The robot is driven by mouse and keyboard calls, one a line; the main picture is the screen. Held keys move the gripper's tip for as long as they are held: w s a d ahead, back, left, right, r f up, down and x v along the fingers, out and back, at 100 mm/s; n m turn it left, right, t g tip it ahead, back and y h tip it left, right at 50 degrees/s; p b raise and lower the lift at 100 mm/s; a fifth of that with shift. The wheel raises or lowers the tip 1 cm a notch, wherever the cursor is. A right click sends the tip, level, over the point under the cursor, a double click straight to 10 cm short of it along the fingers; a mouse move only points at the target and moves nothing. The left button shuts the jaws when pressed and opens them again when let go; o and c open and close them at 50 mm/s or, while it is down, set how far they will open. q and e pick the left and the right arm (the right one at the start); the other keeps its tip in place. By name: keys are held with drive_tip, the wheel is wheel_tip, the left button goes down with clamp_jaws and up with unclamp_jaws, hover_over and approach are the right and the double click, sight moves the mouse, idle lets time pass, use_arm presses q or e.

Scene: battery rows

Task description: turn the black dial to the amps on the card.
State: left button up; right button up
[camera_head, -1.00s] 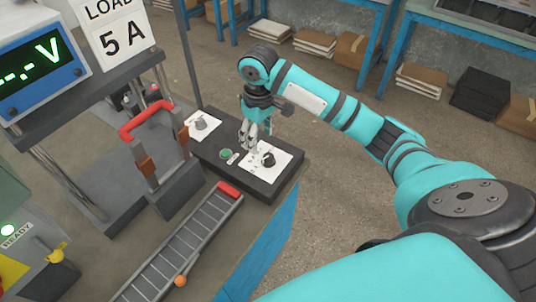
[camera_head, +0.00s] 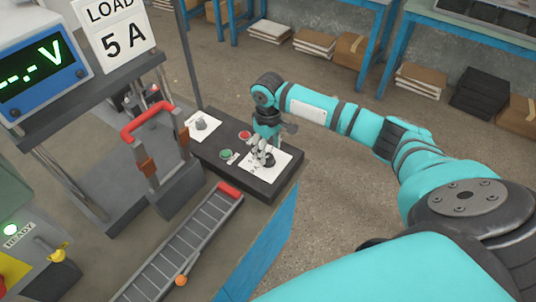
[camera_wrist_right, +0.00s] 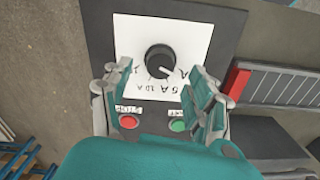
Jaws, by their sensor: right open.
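The card (camera_head: 118,37) at the upper left reads LOAD 5 A. The black dial (camera_head: 269,160) sits on a white plate on the dark control box (camera_head: 262,186), partly hidden by my right gripper (camera_head: 261,156). My left gripper is not in view.
A red stop button (camera_head: 245,135) and a green button (camera_head: 226,154) are beside the dial plate. A grey knob (camera_head: 201,124) sits on another white plate. A meter (camera_head: 40,72) shows dashes and V. A red-handled fixture (camera_head: 148,120) and a ribbed rail (camera_head: 180,250) stand nearby.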

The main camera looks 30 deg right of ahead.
sight(268, 156)
drive_tip(key=shift+f, duration=1.7)
drive_tip(key=c, duration=1.1)
